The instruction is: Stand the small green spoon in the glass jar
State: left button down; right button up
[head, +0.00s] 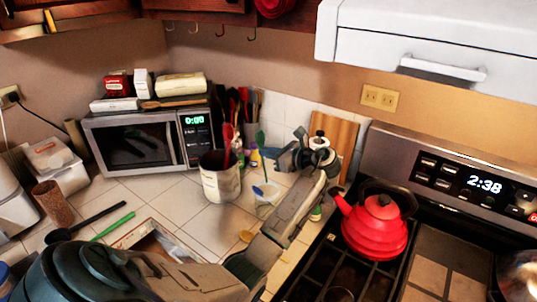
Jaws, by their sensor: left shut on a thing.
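My left gripper (270,153) is in the air over the counter, beyond the front row of containers. It is shut on the small green spoon (260,138), whose green end shows upright at the fingertips. Its lower part is hard to make out. The glass jar (266,198), pale and see-through, stands on the tiles below the gripper, with a blue utensil leaning in it. The spoon is above the jar and apart from it. My right gripper is not in view.
A utensil crock (221,183) stands left of the jar, with a microwave (145,140) behind. A red kettle (376,228) sits on the stove at right. A longer green utensil (113,226) and a black spoon (85,222) lie at left. A wooden board (340,135) leans on the wall.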

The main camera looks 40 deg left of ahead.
pick_arm(q)
notch_tip(320, 180, down, 8)
jog(key=b, duration=0.1)
jog(key=shift+d+f, duration=0.2)
jog(key=shift+d, duration=0.15)
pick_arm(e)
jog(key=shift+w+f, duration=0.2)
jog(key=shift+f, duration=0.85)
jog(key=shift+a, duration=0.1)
pick_arm(q)
jog(key=c, duration=1.5)
grip_release()
jog(key=shift+b, duration=0.3)
